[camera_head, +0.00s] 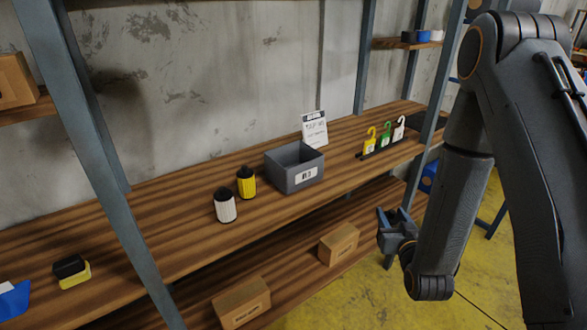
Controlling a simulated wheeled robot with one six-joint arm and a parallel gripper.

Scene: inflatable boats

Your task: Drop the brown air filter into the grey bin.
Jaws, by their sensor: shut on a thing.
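The grey bin (294,180) stands open-topped on the upper wooden shelf, with a white label on its front. Its floor is only partly visible, and I see nothing in the part that shows. My gripper (395,217) is right of the bin and lower in the picture, in front of the shelf edge. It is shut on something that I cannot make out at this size. I cannot pick out a brown air filter anywhere. A white filter (225,207) and a yellow filter (246,183), both with black caps, stand upright left of the bin.
A sign card (315,130) stands behind the bin. A rack with coloured hooks (384,142) is to its right. Grey shelf posts (92,150) rise at left and right. Cardboard boxes (339,243) sit on the lower shelf. The shelf left of the filters is mostly bare.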

